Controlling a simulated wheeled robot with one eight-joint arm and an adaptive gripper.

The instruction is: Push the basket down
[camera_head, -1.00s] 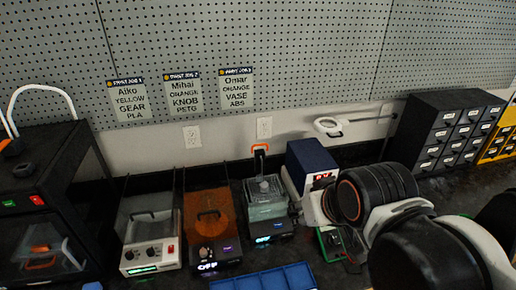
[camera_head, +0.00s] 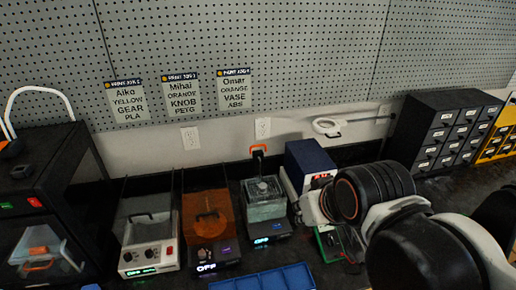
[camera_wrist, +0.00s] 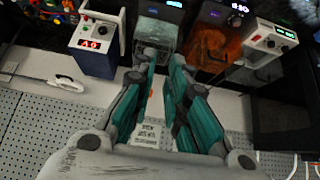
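The basket's orange handle (camera_head: 258,149) stands up on a dark stem at the back of a clear tank (camera_head: 266,207). The tank sits on a dark base with a lit display, and mesh-like basket walls show dimly inside it. In the wrist view the tank (camera_wrist: 156,35) is upside down, beyond my fingertips. My gripper (camera_wrist: 164,60) has its two teal-and-grey fingers a little apart, with a gap between the tips. In the head view my arm hides most of the gripper, right of the tank.
A blue box with a red display (camera_head: 310,163) stands close right of the tank. An orange-covered device (camera_head: 208,215) and a clear-covered device (camera_head: 150,235) stand left. A blue tray (camera_head: 265,279) lies in front. A pegboard wall rises behind.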

